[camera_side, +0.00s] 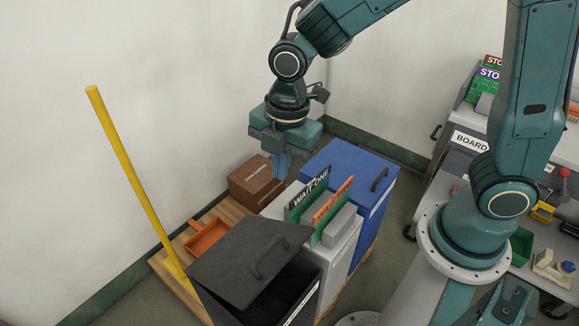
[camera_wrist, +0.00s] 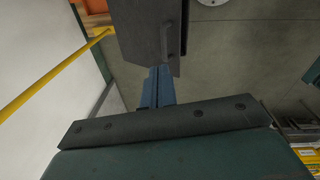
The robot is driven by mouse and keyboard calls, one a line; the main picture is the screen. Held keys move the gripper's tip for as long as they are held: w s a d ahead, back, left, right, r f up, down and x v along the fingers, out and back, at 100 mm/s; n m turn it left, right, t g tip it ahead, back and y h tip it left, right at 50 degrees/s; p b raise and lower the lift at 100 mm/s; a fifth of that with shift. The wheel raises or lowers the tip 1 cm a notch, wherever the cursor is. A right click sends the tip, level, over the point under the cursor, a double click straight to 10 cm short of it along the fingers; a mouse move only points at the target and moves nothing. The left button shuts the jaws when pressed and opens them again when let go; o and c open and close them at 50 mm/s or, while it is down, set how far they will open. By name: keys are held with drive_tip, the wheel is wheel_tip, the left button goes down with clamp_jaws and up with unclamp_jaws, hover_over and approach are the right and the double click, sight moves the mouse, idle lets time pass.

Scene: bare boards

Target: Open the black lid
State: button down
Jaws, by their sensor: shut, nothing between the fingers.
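The black lid (camera_side: 240,250) is on a black bin at the front of the side view. It sits tilted, with a dark gap showing into the bin (camera_side: 292,288) on its right side. The lid has a dark loop handle (camera_side: 270,257). In the wrist view the lid (camera_wrist: 140,30) shows at top centre, with its handle (camera_wrist: 166,42) on its right part. My gripper (camera_side: 281,170) is shut and empty, up in the air behind and above the lid and apart from it. Its blue fingers (camera_wrist: 158,75) point toward the lid in the wrist view.
A grey-white bin (camera_side: 345,248) holding upright signs stands beside the black bin, with a blue bin (camera_side: 345,170) behind it. A brown box (camera_side: 256,183), an orange tray (camera_side: 207,238) and a leaning yellow pole (camera_side: 135,180) stand left. A workbench (camera_side: 470,140) is at right.

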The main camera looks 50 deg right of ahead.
drive_tip(key=s+a+f+n, duration=0.2)
drive_tip(key=a+f+n, duration=0.5)
drive_tip(key=f+n, duration=0.4)
drive_tip(key=n, duration=0.5)
drive_tip(key=shift+s+f+h, duration=0.3)
drive_tip(key=shift+s, duration=0.05)
drive_tip(key=shift+f, duration=0.1)
approach(267, 269)
drive_tip(key=shift+w+f, duration=0.15)
drive_tip(key=shift+f, duration=2.6)
drive_tip(key=shift+w+r, duration=0.1)
